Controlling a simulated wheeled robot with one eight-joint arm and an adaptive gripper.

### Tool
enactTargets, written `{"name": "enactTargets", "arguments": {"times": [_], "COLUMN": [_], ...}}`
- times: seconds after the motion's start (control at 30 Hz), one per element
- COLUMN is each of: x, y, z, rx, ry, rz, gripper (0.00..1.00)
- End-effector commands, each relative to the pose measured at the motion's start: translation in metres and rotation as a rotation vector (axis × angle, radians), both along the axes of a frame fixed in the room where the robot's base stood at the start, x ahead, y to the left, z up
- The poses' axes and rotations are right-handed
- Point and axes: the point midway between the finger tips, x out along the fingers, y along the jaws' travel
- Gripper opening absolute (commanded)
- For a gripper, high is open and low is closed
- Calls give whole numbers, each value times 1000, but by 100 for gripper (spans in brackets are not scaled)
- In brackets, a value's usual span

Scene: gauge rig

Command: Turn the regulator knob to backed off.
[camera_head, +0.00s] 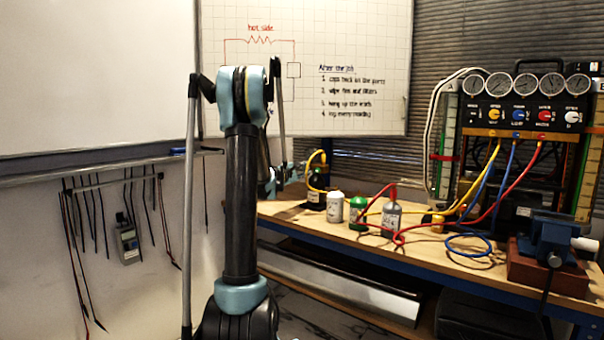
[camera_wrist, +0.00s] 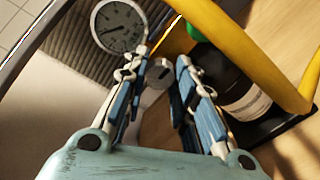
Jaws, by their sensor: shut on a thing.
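The regulator knob (camera_wrist: 156,76) is a pale, roundish piece between the two blue-padded fingers in the wrist view. My gripper (camera_wrist: 158,68) is shut on it; the fingers hide part of its sides. Any setting mark on the knob is not readable. A round gauge (camera_wrist: 119,25) with a white dial and dark needle sits just beyond the left finger. In the head view my gripper (camera_head: 288,174) is beside the regulator fitting at the left end of the bench, and the knob cannot be made out there.
A yellow hose (camera_wrist: 245,50) arches close to the right finger, over a dark labelled cylinder (camera_wrist: 240,92). A white bottle (camera_head: 335,207), a green bottle (camera_head: 356,212) and a grey bottle (camera_head: 391,220) stand on the bench (camera_head: 300,219). A manifold (camera_head: 522,112) and vise (camera_head: 550,240) are at right.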

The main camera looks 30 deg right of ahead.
Motion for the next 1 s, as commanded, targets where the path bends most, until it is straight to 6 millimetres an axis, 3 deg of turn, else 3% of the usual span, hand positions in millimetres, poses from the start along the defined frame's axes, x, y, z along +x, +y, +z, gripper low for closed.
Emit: {"name": "enactTargets", "arguments": {"times": [0.63,0.67,0.73,1.0], "x": [-2,-2,-2,-1], "y": [0,0,0,0], "z": [-2,-2,-2,-1], "rx": [-16,-16,-17,-18], "ry": [43,43,43,44], "rz": [-3,-3,-2,-2], "gripper": [1,30,45,46]}}
